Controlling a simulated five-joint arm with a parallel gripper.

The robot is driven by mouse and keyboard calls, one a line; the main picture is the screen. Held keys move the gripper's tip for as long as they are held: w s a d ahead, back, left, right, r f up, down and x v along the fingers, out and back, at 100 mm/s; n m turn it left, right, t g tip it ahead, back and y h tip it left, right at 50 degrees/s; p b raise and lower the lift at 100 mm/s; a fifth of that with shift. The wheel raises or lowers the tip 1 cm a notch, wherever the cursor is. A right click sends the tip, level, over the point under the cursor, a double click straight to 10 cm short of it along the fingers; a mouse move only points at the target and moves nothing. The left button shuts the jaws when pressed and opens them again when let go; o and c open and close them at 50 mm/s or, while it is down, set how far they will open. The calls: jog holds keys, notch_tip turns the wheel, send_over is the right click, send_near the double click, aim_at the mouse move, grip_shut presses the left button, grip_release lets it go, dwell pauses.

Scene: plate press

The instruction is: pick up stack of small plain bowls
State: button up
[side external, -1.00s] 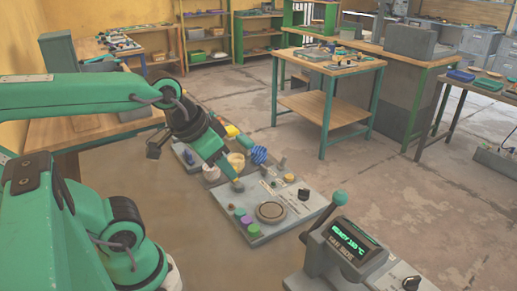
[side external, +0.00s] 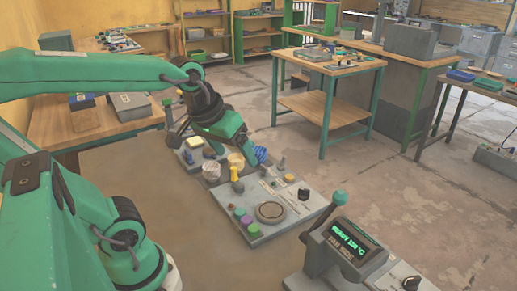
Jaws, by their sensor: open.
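A pale cream, round stack of small bowls (side external: 236,160) stands on the grey board, just right of a whitish, rough-looking cup shape (side external: 211,171). Its rim is partly behind other things, and I cannot tell how many bowls it holds. My gripper (side external: 206,146) is open and empty, above and to the left of the stack. It does not appear to touch the stack, though the exact gap is hard to judge.
A yellow-topped knob (side external: 235,173) stands just in front of the stack. A blue ribbed piece (side external: 260,155) is close on its right. A round plate (side external: 270,211) and coloured buttons (side external: 246,221) lie nearer. A lever (side external: 340,198) rises beside the display box (side external: 350,238).

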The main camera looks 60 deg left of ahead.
jog(key=w+a+n+g, duration=0.1)
jog(key=w+a+n, duration=0.5)
jog(key=w+n, duration=0.15)
jog(key=n+g, duration=0.4)
jog(key=n, duration=1.6)
send_over(237, 157)
jog(key=f, duration=1.6)
jog(key=shift+w+d, duration=0.15)
jog(key=shift+d, duration=0.25)
jog(key=shift+a+f+n, duration=0.45)
jog(key=shift+f, duration=1.35)
jog(key=shift+s+d+f, duration=0.1)
jog(key=shift+f, duration=1.25)
jog(key=shift+s+d+f, duration=0.1)
jog(key=shift+f, duration=1.2)
